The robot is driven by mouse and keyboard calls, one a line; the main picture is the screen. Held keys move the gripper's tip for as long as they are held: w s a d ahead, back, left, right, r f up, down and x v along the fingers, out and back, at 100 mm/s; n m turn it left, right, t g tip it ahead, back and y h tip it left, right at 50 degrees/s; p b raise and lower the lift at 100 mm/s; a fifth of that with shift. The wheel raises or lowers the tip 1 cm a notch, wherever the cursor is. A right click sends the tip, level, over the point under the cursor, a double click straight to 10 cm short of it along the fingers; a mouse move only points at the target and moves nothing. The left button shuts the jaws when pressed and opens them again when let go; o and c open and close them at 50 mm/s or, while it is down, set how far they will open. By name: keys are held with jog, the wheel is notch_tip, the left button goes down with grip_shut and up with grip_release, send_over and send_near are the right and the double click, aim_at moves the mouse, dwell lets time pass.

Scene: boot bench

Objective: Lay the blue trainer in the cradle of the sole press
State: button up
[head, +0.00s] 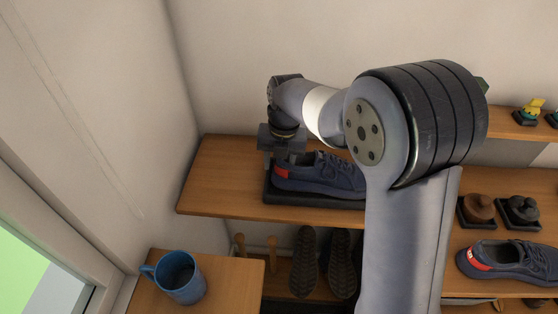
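A dark blue trainer (325,176) with a red heel patch lies sole down on a low black tray-like base (310,199) on the wooden shelf; I cannot tell if this base is the press cradle. My gripper (282,160) points down at the trainer's heel end, at the height of its collar. Its fingertips are partly hidden and small, so I cannot tell whether they are apart or touch the shoe. A second dark blue trainer (515,260) with a red heel patch lies on the lower board at the right. My arm hides part of the middle.
A blue mug (180,277) stands on a wooden top at the lower left. Dark soles (304,262) and wooden pegs show below the shelf. A brown knobbed item (479,208) and a black one (520,211) sit at the right. The shelf's left end (222,178) is clear.

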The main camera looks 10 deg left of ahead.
jog(key=r, duration=0.7)
jog(key=d+r+b, duration=0.1)
jog(key=r, duration=0.2)
jog(key=shift+r, duration=0.4)
jog(key=f, duration=0.7)
jog(key=a+f+p, duration=0.1)
jog(key=f, duration=0.2)
jog(key=shift+f, duration=0.35)
notch_tip(320, 180, up, 4)
jog(key=p, duration=0.3)
jog(key=shift+f, duration=0.2)
jog(key=shift+r+p, duration=0.45)
jog(key=shift+r, duration=0.35)
jog(key=shift+f, duration=0.1)
